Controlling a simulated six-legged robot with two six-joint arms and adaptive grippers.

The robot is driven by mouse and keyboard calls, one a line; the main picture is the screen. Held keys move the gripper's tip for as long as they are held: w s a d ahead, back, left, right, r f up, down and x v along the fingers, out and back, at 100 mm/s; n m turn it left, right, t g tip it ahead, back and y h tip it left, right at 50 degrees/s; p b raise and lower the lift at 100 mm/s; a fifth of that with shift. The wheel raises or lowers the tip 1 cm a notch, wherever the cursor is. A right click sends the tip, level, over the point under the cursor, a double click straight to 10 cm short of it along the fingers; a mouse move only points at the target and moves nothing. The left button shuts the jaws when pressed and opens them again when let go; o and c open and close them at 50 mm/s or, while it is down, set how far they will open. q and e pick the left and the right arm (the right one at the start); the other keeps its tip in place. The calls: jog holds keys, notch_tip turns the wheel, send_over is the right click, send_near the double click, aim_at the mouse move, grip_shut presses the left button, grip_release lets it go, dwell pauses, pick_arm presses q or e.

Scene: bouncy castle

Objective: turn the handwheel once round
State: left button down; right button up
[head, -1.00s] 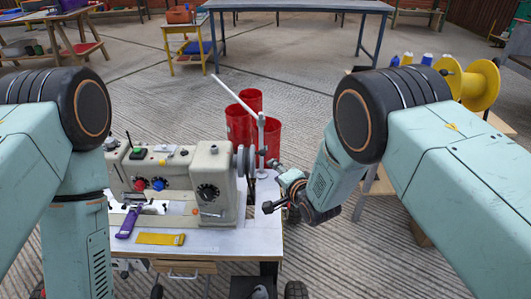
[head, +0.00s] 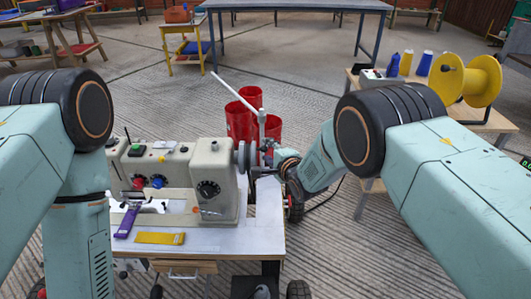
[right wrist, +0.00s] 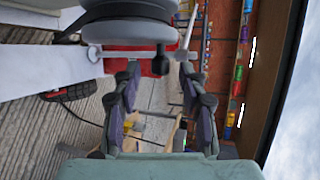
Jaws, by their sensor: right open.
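The grey handwheel (head: 242,158) is on the right end of the cream sewing machine (head: 211,180). It also shows as a rounded grey disc at the top of the right wrist view (right wrist: 130,32). My right gripper (head: 267,162) is just right of the handwheel, its fingers pointing at it. In the right wrist view my right gripper (right wrist: 160,76) is open, its two fingers apart below the wheel's edge. A small dark knob (right wrist: 160,62) appears between the fingertips; I cannot tell whether they touch it. My left gripper is out of view.
A white thread stand (head: 262,130) rises close to my right gripper. Red bins (head: 240,120) stand behind the table (head: 262,238). A purple tool (head: 127,221) and a yellow piece (head: 160,238) lie in front of the machine. A yellow spool (head: 470,80) stands at right.

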jog(key=shift+b+x, duration=0.35)
jog(key=shift+x, duration=0.55)
jog(key=shift+w+a+f, duration=0.15)
jog(key=shift+w+a, duration=0.1)
jog(key=shift+w, duration=0.1)
grip_shut()
